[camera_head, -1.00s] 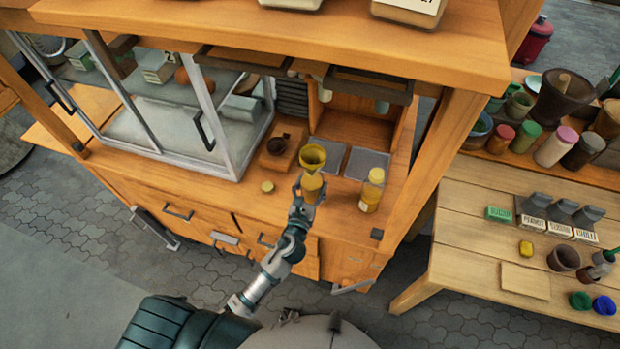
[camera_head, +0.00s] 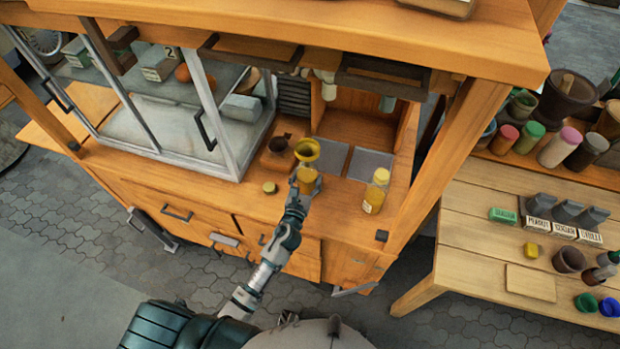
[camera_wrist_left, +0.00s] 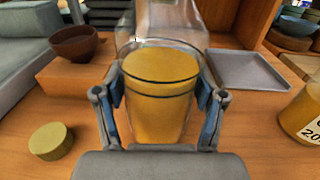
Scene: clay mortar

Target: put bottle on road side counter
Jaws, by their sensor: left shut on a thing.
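A clear bottle with yellow contents (camera_wrist_left: 160,85) stands between the fingers of my left gripper (camera_wrist_left: 160,115) in the left wrist view. The fingers are shut on its sides. My right gripper is not in view.
A round yellow-green lid (camera_wrist_left: 51,142) lies left of the bottle. A dark bowl (camera_head: 278,145) sits on a wooden block behind it. Grey trays (camera_head: 368,165) lie behind. A glass case (camera_head: 160,110) borders the left. A lower table (camera_head: 480,250) stands right.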

